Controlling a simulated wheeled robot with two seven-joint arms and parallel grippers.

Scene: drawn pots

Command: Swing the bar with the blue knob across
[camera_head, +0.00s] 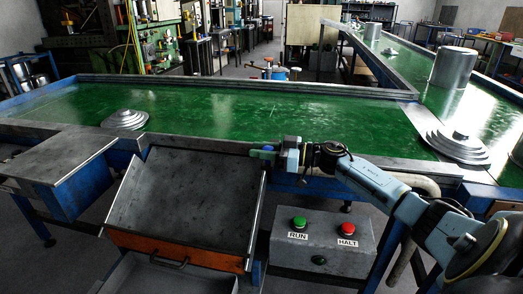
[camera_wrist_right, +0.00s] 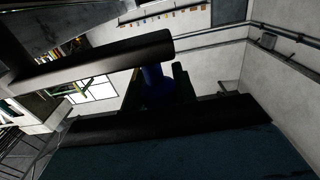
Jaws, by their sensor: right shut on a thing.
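The blue knob (camera_wrist_right: 156,84) shows in the wrist view between the dark fingers of my right gripper (camera_wrist_right: 158,82). In the head view my right gripper (camera_head: 266,153) is at the front edge of the green belt, just above the right corner of the tilted metal tray. It is shut on the blue knob. The fingers hide much of the knob. The bar itself cannot be made out clearly against the belt's grey front rim. My left gripper is not in view.
The green belt (camera_head: 245,110) carries a stepped metal lid (camera_head: 125,119) at left and another (camera_head: 458,147) at right. A metal cylinder (camera_head: 453,67) stands farther back. The tilted tray (camera_head: 185,200) and the RUN/HALT box (camera_head: 320,243) are below my right arm.

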